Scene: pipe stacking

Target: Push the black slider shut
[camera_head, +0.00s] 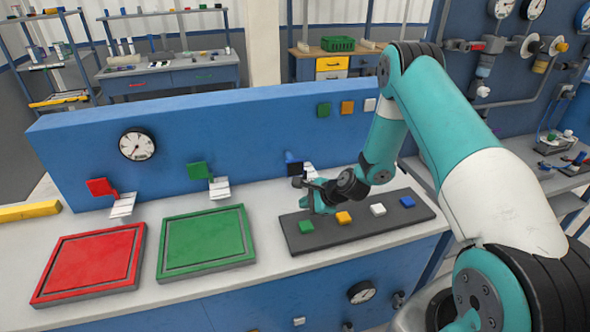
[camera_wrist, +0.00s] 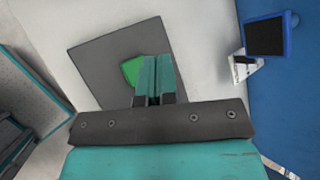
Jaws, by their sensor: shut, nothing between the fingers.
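A black square plate with a blue edge (camera_head: 293,165) stands by the blue wall panel behind my gripper, beside a white bracket (camera_head: 309,171). It also shows in the wrist view (camera_wrist: 265,36) at the upper right, with the bracket (camera_wrist: 244,68) below it. I cannot tell for sure whether this is the black slider, or how far it is open. My gripper (camera_head: 318,207) is shut and empty, pointing down over the left end of a dark grey board (camera_head: 345,240), near a green block (camera_head: 306,227). In the wrist view the shut fingers (camera_wrist: 154,78) partly cover the green block (camera_wrist: 132,70).
Yellow (camera_head: 343,218), white (camera_head: 377,209) and blue (camera_head: 407,201) blocks sit on the board, right of my gripper. Green (camera_head: 207,241) and red (camera_head: 90,257) square trays lie to the left. Red (camera_head: 100,187) and green (camera_head: 198,171) plates with brackets stand along the blue panel (camera_head: 240,120).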

